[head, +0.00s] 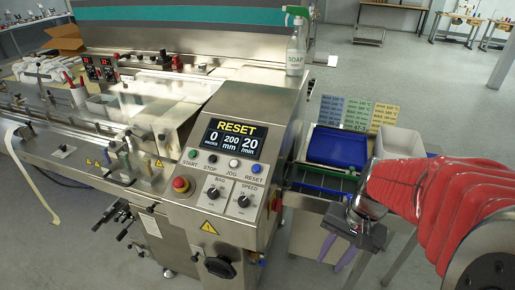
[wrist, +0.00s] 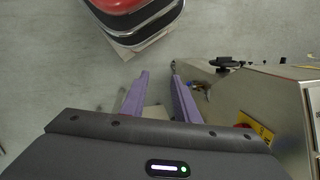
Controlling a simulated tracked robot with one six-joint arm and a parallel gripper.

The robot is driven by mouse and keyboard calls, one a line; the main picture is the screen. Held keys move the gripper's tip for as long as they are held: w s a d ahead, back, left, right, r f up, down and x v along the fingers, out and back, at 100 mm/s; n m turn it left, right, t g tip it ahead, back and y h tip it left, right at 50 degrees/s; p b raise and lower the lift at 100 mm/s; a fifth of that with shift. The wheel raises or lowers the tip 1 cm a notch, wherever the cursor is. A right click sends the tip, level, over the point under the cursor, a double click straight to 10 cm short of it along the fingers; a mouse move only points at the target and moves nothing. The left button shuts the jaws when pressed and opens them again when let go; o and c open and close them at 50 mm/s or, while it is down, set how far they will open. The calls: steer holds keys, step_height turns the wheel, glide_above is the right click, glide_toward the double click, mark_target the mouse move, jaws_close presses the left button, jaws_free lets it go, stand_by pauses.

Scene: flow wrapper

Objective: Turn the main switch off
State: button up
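The wrapper's main switch (head: 219,267) looks like a black rotary knob low on the front of the steel control cabinet (head: 190,222), below the yellow warning triangle. The direction of its handle is too small to tell. My gripper (head: 336,254) hangs to the right of the cabinet, apart from it, fingers pointing down. In the wrist view, its two purple fingers (wrist: 159,98) stand apart with nothing between them. A black part (wrist: 228,63) sticks out of the steel box at the right there; I cannot tell whether it is the switch.
A red emergency stop (head: 181,184) and the control panel (head: 232,140) sit above the switch. A conveyor with a blue tray (head: 338,146) and a white bin (head: 397,142) stand behind my gripper. Open grey floor (wrist: 40,60) shows at the left in the wrist view.

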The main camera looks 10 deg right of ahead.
mark_target(277, 205)
step_height(277, 205, down, 7)
steer(key=w+d+m+t+y, duration=0.2)
steer(key=w+m+y, duration=0.1)
steer(key=m+y, duration=0.8)
steer(key=w+d+r+m+t+y, duration=0.1)
steer(key=w+d+r+m+t, duration=0.1)
steer(key=m, duration=0.5)
steer(key=w+d+r+m+t+y, duration=0.1)
steer(key=w+d+r+m+t, duration=0.1)
steer(key=w+r+m+t, duration=0.2)
steer(key=w+m+t, duration=0.1)
steer(key=w+m, duration=0.1)
steer(key=m, duration=0.1)
steer(key=shift+r, duration=0.4)
steer(key=shift+w, duration=0.1)
steer(key=x, duration=1.3)
steer(key=shift+a, duration=0.35)
steer(key=shift+w, duration=0.1)
steer(key=shift+c, duration=0.4)
